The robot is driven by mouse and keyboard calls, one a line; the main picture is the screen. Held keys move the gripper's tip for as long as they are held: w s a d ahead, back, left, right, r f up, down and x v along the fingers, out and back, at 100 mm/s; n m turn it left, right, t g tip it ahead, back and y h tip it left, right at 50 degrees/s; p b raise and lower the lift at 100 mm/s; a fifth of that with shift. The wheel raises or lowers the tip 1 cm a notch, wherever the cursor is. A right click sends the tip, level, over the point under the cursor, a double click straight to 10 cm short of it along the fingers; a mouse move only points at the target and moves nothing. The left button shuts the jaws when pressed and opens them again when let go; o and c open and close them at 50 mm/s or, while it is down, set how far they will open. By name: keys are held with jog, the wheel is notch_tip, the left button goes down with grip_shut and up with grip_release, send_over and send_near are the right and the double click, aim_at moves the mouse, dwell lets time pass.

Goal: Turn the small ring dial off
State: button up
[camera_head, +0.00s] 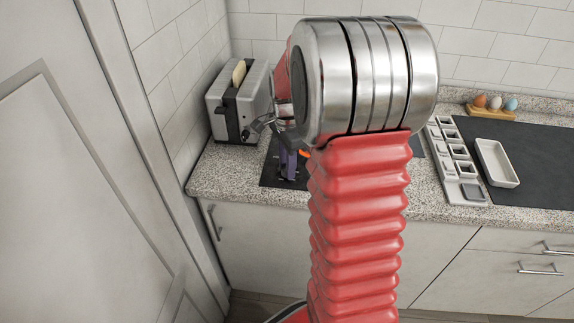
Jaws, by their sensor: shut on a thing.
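The black hob (268,174) lies on the counter, mostly hidden behind my red and steel arm. I cannot make out the small ring dial. A purple upright thing (287,162) stands at the hob's left part, with a small orange part (304,153) beside it. My gripper (256,126), with dark fingers, shows to the left of the steel section of my arm, in front of the toaster. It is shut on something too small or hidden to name.
A steel toaster (241,105) with bread stands in the back left corner. On the right are a grey compartment tray (446,152), a white dish (496,163) on a dark mat (541,152), and eggs in a wooden holder (491,113). A white door (75,190) is close on the left.

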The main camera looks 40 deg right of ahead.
jog(key=shift+n, duration=1.2)
jog(key=o, duration=1)
jog(key=shift+o, duration=0.2)
notch_tip(320, 180, up, 14)
jog(key=shift+f, duration=0.15)
